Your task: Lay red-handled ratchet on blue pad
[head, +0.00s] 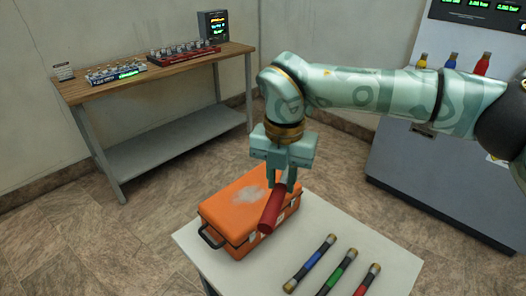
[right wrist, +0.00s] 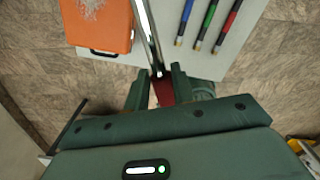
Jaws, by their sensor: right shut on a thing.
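My right gripper (head: 283,182) is shut on the red-handled ratchet (head: 271,210). It holds the ratchet tilted, in front of the orange case in the head view; I cannot tell how high above the table. In the right wrist view the red handle (right wrist: 163,93) sits between the fingers, and a long shiny metal part reaches away from it toward the top edge. The blue pad does not show in either view. My left gripper is not in view.
The orange case (head: 228,205) with a black handle lies on the pale table (head: 230,272). Three dark rods with blue (head: 312,260), green (head: 337,275) and red bands lie on its right. A wooden bench (head: 150,75) with small racks stands back left; a grey cabinet (head: 400,160) stands right.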

